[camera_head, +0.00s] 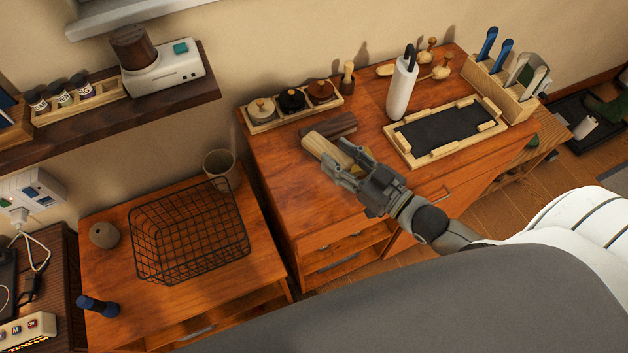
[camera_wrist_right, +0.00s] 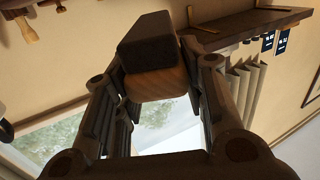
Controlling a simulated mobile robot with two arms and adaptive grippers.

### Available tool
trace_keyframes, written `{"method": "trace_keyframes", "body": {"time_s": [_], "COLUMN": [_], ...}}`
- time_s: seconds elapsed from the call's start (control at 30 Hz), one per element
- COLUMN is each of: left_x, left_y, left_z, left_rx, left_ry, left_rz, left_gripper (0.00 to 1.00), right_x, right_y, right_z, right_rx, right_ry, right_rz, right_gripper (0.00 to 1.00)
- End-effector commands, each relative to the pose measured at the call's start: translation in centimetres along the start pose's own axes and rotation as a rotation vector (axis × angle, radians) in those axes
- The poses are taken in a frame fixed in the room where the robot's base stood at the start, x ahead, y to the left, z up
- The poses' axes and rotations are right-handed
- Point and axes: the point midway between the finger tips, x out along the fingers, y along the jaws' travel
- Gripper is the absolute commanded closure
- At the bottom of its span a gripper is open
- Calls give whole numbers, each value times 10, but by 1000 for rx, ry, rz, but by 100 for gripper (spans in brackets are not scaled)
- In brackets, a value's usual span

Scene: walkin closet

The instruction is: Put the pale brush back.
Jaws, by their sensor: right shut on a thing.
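The pale brush (camera_head: 319,147), with a light wooden body, is held in my right gripper (camera_head: 347,164) over the front left part of the dresser top. In the right wrist view its pale wood (camera_wrist_right: 157,84) and a dark block-shaped part (camera_wrist_right: 146,40) show between the fingers. The gripper is shut on it. Whether the brush touches the dresser cannot be told. A dark brown brush-like piece (camera_head: 336,128) lies just behind it on the dresser. My left gripper is not in view.
A wooden tray (camera_head: 254,129) with three round lidded pieces stands behind. A white bottle (camera_head: 402,90) and a light-framed tray with a dark mat (camera_head: 445,128) are to the right, beside a wooden rack (camera_head: 513,106). A wire basket (camera_head: 190,235) sits on the lower cabinet at left.

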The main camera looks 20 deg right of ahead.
Motion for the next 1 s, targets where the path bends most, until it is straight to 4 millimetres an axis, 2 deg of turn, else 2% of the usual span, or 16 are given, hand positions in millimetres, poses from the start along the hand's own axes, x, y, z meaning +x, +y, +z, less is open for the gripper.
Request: {"method": "trace_keyframes", "body": {"time_s": [0.1, 0.3, 0.53, 0.73, 1.0], "left_x": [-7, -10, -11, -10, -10], "left_y": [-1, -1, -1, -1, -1], "left_z": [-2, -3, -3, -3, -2], "left_rx": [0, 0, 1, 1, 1], "left_ry": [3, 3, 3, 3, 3], "left_rz": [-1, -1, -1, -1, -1], "left_gripper": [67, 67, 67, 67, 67], "right_x": [15, 27, 34, 34, 34], "right_y": [-18, -36, -46, -45, -45], "right_z": [21, 48, 61, 86, 91], "right_rx": [3, 1, 0, -1, -1], "right_ry": [0, 1, 1, 0, 1], "right_rz": [1, 1, 0, 0, -1], "right_gripper": [86, 86, 86, 86, 86]}}
